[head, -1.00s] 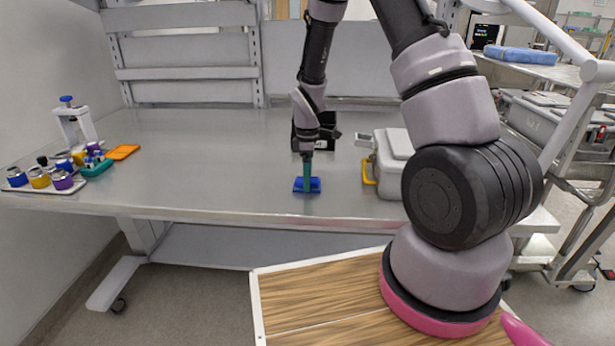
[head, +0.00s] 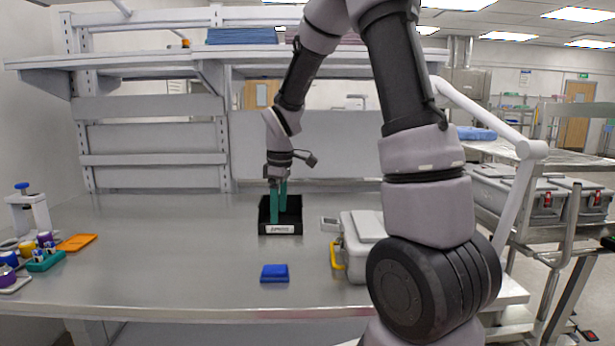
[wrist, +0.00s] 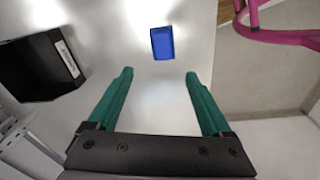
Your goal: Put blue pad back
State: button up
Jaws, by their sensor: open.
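The blue pad (head: 274,273) lies flat on the metal table near its front edge. It also shows in the wrist view (wrist: 162,43), beyond my fingertips and roughly between their lines. My gripper (head: 279,204) has green fingers that are apart with nothing between them; they show in the wrist view (wrist: 158,75) too. In the head view the gripper is raised and overlaps the black bin (head: 280,228), which has a white label on its front. The bin also shows at the left in the wrist view (wrist: 40,66).
A grey-white case (head: 358,245) with a yellow handle stands right of the pad, with a small grey device (head: 329,224) beside it. An orange tray (head: 76,242) and a green rack (head: 46,261) lie at the left. The table between them and the pad is clear.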

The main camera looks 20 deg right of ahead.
jog(key=s+d+r+m+t, duration=0.2)
jog(key=s+r+m+t, duration=0.1)
jog(key=s+r+m, duration=0.5)
jog(key=s+d+r+m+t+y, duration=0.1)
jog(key=s+d+r+m+t, duration=0.1)
jog(key=s+r+m, duration=0.6)
jog(key=s+r+t, duration=0.1)
jog(key=s+r, duration=0.2)
jog(key=s, duration=0.1)
jog(key=shift+s+d+r+y, duration=0.25)
jog(key=shift+s+y, duration=0.05)
jog(key=shift+s, duration=0.05)
